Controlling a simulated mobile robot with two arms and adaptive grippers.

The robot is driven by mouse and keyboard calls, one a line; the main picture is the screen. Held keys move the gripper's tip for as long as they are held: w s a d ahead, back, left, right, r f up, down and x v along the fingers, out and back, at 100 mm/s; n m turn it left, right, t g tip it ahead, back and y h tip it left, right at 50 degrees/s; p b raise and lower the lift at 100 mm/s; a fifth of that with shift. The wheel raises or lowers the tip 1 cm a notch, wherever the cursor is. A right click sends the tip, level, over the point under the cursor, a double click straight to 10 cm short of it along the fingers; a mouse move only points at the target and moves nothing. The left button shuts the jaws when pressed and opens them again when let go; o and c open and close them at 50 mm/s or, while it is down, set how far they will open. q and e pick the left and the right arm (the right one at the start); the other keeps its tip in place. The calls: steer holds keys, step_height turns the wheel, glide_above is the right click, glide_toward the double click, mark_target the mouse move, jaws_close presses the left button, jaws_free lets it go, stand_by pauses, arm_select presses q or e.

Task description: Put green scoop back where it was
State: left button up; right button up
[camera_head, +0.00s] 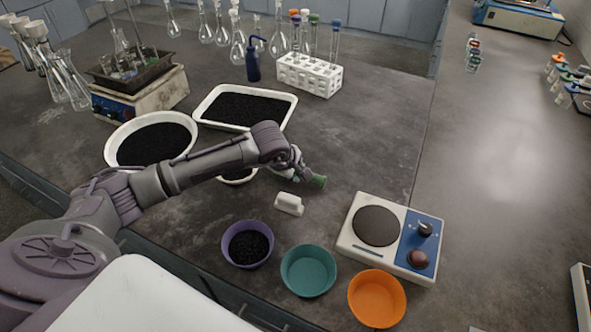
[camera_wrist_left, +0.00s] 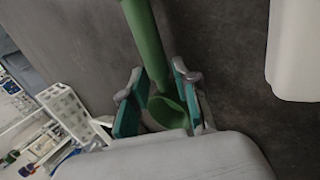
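The left gripper (camera_head: 306,177) is above the middle of the bench in the head view. It is shut on the green scoop (camera_head: 319,182), whose end sticks out to the right of the fingers. In the left wrist view the scoop's handle (camera_wrist_left: 146,40) runs up out of the picture and its bowl (camera_wrist_left: 167,112) lies between the teal finger pads (camera_wrist_left: 157,88). The bowl looks empty. A small white block (camera_head: 289,204) stands on the bench just below the gripper in the head view. My right gripper is not in view.
Purple (camera_head: 229,253), teal (camera_head: 309,271) and orange (camera_head: 377,298) bowls stand at the front; the purple one holds black grains. A hot plate (camera_head: 350,240) is at right. A white tray (camera_head: 291,112), round dish (camera_head: 113,150) and tube rack (camera_head: 310,74) are behind. The bench right of the gripper is clear.

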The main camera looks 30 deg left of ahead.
arm_select(q)
steer(key=shift+o, duration=1)
steer(key=shift+r, duration=0.1)
steer(key=b+v, duration=0.1)
steer(key=v, duration=1.1)
steer(key=shift+s, duration=0.1)
